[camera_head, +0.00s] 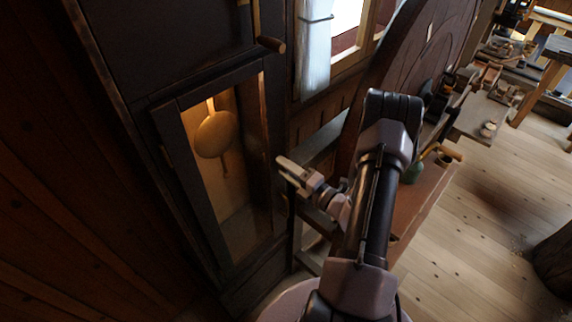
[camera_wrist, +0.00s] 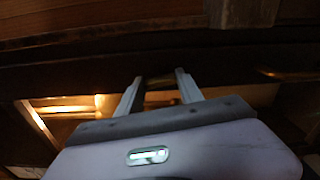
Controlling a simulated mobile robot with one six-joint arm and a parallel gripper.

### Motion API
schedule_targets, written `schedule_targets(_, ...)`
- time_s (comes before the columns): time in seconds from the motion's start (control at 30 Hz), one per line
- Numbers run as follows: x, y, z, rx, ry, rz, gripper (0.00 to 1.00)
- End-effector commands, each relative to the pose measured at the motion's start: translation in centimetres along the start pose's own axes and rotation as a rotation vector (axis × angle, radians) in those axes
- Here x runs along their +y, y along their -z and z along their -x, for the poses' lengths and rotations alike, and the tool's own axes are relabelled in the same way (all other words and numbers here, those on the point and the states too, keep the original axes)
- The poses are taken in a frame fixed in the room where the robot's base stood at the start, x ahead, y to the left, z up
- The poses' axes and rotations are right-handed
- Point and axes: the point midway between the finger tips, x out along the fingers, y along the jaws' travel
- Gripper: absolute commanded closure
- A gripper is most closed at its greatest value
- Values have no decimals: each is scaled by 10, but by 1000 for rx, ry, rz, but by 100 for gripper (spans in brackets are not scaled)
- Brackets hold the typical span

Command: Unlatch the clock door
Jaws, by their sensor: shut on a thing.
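The clock (camera_head: 262,265) is a tall dark wooden case at left centre in the head view. Its door (camera_head: 190,190) has a dark frame around a lit opening, with a round pendulum (camera_head: 215,134) hanging behind it. My gripper (camera_head: 283,165) is at the right edge of this door. In the wrist view, my gripper (camera_wrist: 158,80) has its two fingers on a small brownish piece (camera_wrist: 159,83) at the dark frame, seemingly the door latch. The fingers hide most of it, so I cannot tell how it is turned. The door looks closed.
A large dark round wooden piece (camera_head: 425,45) stands right of the clock, behind my arm. A cluttered bench (camera_head: 484,115) is further right.

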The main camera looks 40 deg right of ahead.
Motion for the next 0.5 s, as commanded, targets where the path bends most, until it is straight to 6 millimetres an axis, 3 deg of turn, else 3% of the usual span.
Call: schedule_targets(0.5, 0, 0, 0, 0, 0, -165, 97)
